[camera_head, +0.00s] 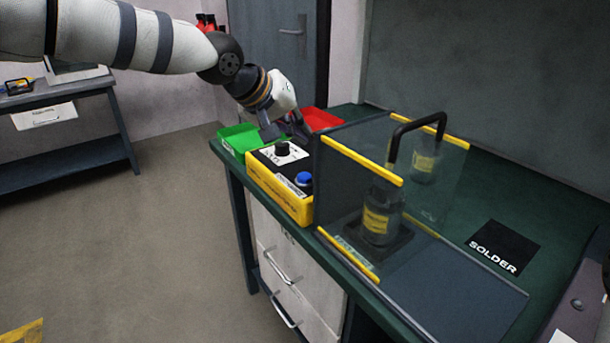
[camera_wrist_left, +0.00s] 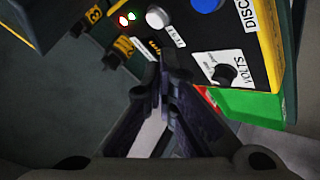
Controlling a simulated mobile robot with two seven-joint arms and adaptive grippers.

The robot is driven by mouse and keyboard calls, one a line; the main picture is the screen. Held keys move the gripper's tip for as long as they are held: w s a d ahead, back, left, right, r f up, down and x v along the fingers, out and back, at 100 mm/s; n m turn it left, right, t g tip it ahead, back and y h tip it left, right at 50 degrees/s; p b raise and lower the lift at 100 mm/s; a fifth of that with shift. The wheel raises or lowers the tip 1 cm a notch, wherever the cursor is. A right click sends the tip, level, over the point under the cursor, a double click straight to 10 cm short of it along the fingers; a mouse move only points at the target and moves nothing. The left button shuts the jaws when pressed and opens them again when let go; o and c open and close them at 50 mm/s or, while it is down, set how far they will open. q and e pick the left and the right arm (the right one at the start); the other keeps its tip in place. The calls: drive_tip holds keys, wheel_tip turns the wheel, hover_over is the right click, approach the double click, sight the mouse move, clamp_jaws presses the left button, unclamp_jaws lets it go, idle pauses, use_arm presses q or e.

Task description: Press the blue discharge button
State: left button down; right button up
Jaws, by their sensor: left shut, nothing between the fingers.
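The blue discharge button (camera_head: 304,178) sits on the top of a yellow and black tester box (camera_head: 265,183) near the bench's front edge. In the left wrist view the button (camera_wrist_left: 207,4) is partly cut off at the top edge, beside a label reading "DISC". My left gripper (camera_head: 286,130) is above the far side of the box, beyond the black knob (camera_head: 282,148), apart from the button. In the left wrist view its fingers (camera_wrist_left: 160,70) are together and empty, pointing toward the box's panel. My right gripper is not in view.
A green bin (camera_head: 238,140) and a red bin (camera_head: 320,119) stand beside the box. A clear shield with yellow edges (camera_head: 362,160) and a black handled device (camera_head: 382,205) are to the right. The wrist view shows a white button (camera_wrist_left: 158,17) labelled "TEST".

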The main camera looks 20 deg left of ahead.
use_arm(q)
hover_over(301, 174)
wheel_tip(301, 174, down, 4)
drive_tip(key=shift+s+f, duration=0.1)
drive_tip(key=shift+f, duration=0.9)
idle(0.4)
drive_tip(key=shift+f, duration=0.15)
drive_tip(key=shift+f, duration=0.25)
drive_tip(key=shift+f, duration=0.7)
idle(1.0)
drive_tip(key=shift+r, duration=1.1)
